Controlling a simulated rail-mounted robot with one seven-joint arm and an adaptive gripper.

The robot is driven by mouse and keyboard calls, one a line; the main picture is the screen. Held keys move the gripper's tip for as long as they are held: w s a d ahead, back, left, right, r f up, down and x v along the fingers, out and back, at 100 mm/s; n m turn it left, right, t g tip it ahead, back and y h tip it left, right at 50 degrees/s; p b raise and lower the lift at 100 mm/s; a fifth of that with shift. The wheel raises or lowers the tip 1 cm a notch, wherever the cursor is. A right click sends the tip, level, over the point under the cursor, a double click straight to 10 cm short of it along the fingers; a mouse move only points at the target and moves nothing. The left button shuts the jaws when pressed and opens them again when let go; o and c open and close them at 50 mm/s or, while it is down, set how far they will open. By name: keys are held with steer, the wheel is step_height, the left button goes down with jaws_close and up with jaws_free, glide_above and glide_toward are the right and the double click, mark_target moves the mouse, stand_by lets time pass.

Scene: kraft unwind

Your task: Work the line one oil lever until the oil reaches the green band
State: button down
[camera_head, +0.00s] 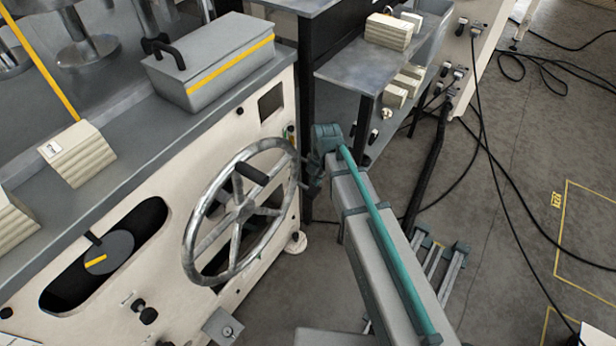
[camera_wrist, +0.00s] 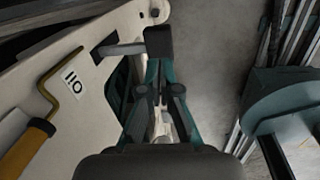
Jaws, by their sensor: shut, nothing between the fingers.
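A label reading OIL (camera_wrist: 73,82), upside down, is on the cream panel in the wrist view. A grey rod (camera_wrist: 122,49) sticks out of a dark slot above it and meets the tip of my gripper (camera_wrist: 158,44); I cannot tell whether they touch. My gripper is shut and empty, its fingers together. It also shows in the head view (camera_head: 312,178), small, beside the handwheel at the machine's right end. A dark greenish window (camera_wrist: 117,90) is partly hidden behind the fingers. The oil level and green band cannot be made out.
A large metal handwheel (camera_head: 240,210) stands out from the cream machine front, close left of my gripper. A yellow bent rod with an orange grip (camera_wrist: 30,145) is at left in the wrist view. A grey shelf (camera_head: 375,75) stands behind. Cables cross the floor at right.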

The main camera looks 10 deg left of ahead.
mark_target(313, 190)
steer(key=r+m, duration=0.1)
steer(key=m, duration=0.5)
steer(key=w+a+m+b, duration=0.1)
steer(key=m, duration=0.4)
steer(key=w+r+m+h+b, duration=0.1)
steer(key=m, duration=0.5)
steer(key=shift+a+r+m, duration=0.3)
steer(key=m+g+b, duration=0.1)
steer(key=m, duration=0.3)
steer(key=shift+s+m, duration=0.1)
steer(key=shift+m, duration=0.3)
steer(key=m, duration=0.2)
steer(key=m+g, duration=0.1)
steer(key=m, duration=0.1)
steer(key=shift+s+d+r+m, duration=0.1)
steer(key=shift+s+d+m, duration=0.1)
steer(key=shift+m, duration=0.2)
steer(key=shift+b, duration=0.35)
steer(key=f+b, duration=0.6)
steer(key=f, duration=0.1)
steer(key=shift+s, duration=0.35)
